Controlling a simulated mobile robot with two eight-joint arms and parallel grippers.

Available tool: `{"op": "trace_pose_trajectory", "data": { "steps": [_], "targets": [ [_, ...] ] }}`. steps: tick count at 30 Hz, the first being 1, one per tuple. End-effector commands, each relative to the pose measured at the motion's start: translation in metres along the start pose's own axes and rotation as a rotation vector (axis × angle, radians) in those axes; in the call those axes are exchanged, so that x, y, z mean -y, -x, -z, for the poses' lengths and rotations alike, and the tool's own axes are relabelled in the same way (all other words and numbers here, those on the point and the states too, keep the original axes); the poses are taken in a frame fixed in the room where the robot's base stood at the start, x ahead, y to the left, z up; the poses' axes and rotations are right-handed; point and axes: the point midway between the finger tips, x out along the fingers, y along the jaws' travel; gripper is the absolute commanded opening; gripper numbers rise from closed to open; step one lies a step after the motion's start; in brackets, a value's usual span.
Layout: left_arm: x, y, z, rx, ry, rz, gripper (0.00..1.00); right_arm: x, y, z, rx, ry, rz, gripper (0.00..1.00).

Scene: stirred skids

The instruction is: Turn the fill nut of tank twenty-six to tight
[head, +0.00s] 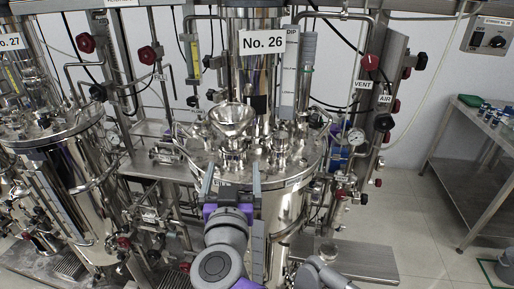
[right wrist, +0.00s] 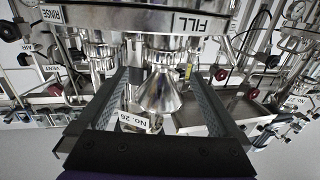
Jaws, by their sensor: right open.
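Tank twenty-six (head: 290,205) is a steel vessel in the middle of the head view, under a white "No. 26" sign (head: 262,42). On its lid stands a steel funnel (head: 232,118) above a round fitting, the fill nut (head: 232,146). My right gripper (head: 232,178) is open and empty in front of this fitting, its two fingers pointing at it. The right wrist view is upside down. There the nut (right wrist: 160,50) and the funnel (right wrist: 160,92) show between the open fingers, beside the "FILL" label (right wrist: 187,22). I cannot tell how tight the nut is. My left gripper is not in view.
Other lid fittings (head: 280,140) stand close on the right. Tank twenty-seven (head: 70,165) is at left. Pipes, valves and a gauge (head: 356,137) crowd the right side. A steel bench (head: 470,140) stands far right, with open floor (head: 415,225) before it.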

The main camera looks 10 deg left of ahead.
Motion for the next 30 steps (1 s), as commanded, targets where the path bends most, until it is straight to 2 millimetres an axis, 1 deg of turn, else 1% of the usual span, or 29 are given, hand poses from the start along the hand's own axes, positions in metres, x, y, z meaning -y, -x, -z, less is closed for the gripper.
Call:
{"op": "trace_pose_trajectory", "data": {
  "steps": [1, 2, 5, 8, 15, 21, 25, 30],
  "targets": [
    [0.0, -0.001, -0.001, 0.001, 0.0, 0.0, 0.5, 0.002, 0.006, -0.003, 0.003, 0.001, 0.028, 1.0],
    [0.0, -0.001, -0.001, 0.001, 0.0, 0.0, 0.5, 0.004, 0.008, -0.004, 0.004, 0.002, 0.041, 1.0],
    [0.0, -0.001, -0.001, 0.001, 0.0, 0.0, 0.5, 0.006, 0.007, -0.005, 0.005, 0.003, 0.059, 1.0],
    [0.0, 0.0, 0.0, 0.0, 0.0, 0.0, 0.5, 0.006, -0.005, -0.004, 0.004, 0.003, 0.058, 1.0],
    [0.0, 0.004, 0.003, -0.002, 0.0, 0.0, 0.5, 0.008, -0.051, -0.004, 0.004, 0.003, 0.054, 1.0],
    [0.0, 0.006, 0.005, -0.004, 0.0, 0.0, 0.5, 0.01, -0.083, -0.004, 0.004, 0.003, 0.056, 1.0],
    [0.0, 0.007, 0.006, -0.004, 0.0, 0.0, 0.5, 0.011, -0.094, -0.004, 0.005, 0.002, 0.056, 1.0],
    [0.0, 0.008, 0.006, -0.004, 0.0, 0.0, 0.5, 0.011, -0.098, -0.005, 0.005, 0.002, 0.056, 1.0]
  ]
}}
